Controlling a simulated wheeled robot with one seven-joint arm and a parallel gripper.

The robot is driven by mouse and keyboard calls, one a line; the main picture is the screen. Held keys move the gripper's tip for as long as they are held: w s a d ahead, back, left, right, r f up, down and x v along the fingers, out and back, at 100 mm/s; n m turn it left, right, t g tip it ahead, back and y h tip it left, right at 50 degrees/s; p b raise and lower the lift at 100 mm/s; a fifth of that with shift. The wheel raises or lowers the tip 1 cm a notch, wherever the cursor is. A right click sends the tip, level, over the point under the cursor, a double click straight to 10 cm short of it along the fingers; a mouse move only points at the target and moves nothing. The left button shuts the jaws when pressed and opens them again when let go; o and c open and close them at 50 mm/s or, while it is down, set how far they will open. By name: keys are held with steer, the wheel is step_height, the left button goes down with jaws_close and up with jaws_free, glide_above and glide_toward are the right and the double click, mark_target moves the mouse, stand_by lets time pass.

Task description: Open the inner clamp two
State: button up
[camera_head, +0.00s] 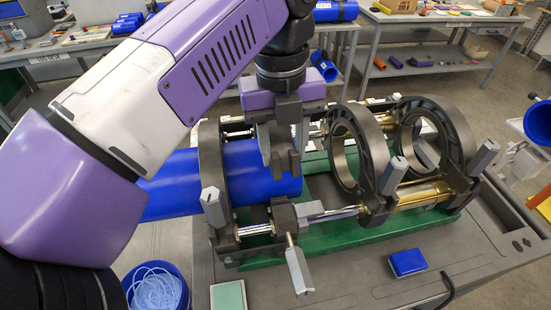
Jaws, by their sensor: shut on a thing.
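A blue pipe (190,182) lies in the left side of the machine, with its cut end facing right. My gripper (283,162) points down over the pipe near this end. It is shut on a grey clamp part, largely hidden by the fingers; I cannot tell its exact shape or how far it is raised. Beneath, a clamp base (285,214) sits on the front rail, with a grey handle (298,268) tilted outward and down. The outer left clamp (211,160) is around the pipe. Two ring clamps stand empty at the right, the nearer ring (345,125) and the farther ring (465,140).
A small blue block (408,262) and a pale green pad (228,296) lie on the cart's front. A blue bucket with pale coils (157,290) stands at lower left. Workbenches (440,60) are behind. My arm hides part of the left.

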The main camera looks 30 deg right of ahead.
steer(key=shift+w+d+r, duration=0.2)
steer(key=shift+w+r, duration=0.05)
steer(key=shift+r, duration=0.5)
steer(key=o, duration=0.3)
steer(key=shift+w+d+r+p, duration=0.25)
steer(key=shift+w+r, duration=0.15)
steer(key=shift+r, duration=0.15)
steer(key=shift+w+d+r+p, duration=0.1)
steer(key=shift+w+r+p, duration=0.1)
steer(key=shift+w+r, duration=0.3)
steer(key=shift+w+d+r+p, duration=0.2)
steer(key=shift+w+r+p, duration=0.1)
steer(key=shift+r, duration=0.3)
steer(key=shift+o, duration=0.4)
steer(key=shift+w+r, duration=0.3)
steer(key=shift+r, duration=0.05)
steer(key=shift+a, duration=0.1)
steer(key=shift+w+d+r+p, duration=0.3)
steer(key=shift+w+r+p, duration=0.05)
steer(key=shift+w+r, duration=0.3)
steer(key=shift+w+d+r+p, duration=0.25)
steer(key=shift+w+r+p, duration=0.05)
steer(key=shift+w+r, duration=0.35)
steer(key=c, duration=0.4)
steer(key=shift+w+d+r, duration=0.35)
steer(key=shift+w+r, duration=0.15)
steer(key=shift+w, duration=0.1)
